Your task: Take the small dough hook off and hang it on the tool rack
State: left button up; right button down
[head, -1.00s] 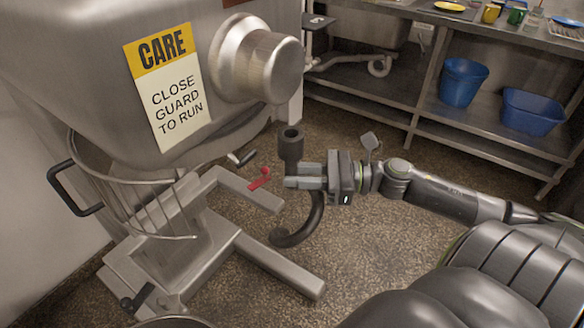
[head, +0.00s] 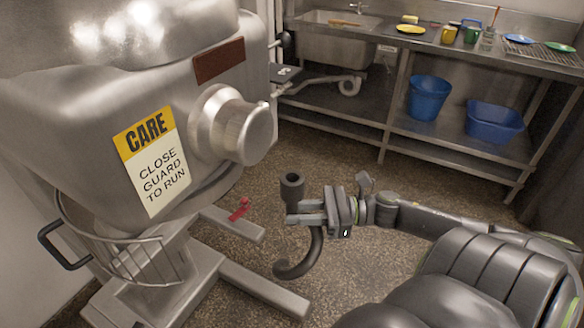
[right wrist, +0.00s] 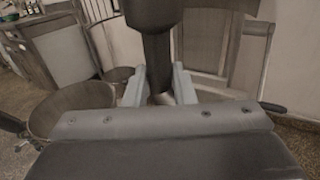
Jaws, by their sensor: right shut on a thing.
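The small dough hook is dark grey, with a hollow round collar on top and a curved tail (head: 314,250) below. My right gripper (head: 302,219) is shut on its shank and holds it roughly upright in the air, to the right of the mixer and clear of it. In the right wrist view the hook's shank (right wrist: 157,60) stands between the two fingers (right wrist: 159,88), with the dark collar at the top edge. The mixer (head: 85,110) fills the left of the head view. The tool rack does not show clearly. My left gripper is not in view.
The mixer's wire guard (head: 135,262), red lever (head: 240,209) and base legs (head: 265,290) stand left of the hook. At the back is a steel sink bench (head: 375,45) with a blue bucket (head: 428,98) and a blue tub (head: 495,121) below. Speckled floor between is free.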

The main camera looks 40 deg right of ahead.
jog(key=shift+p+v, duration=1.2)
jog(key=shift+v, duration=0.2)
jog(key=shift+p+v, duration=1.5)
jog(key=shift+v, duration=1.3)
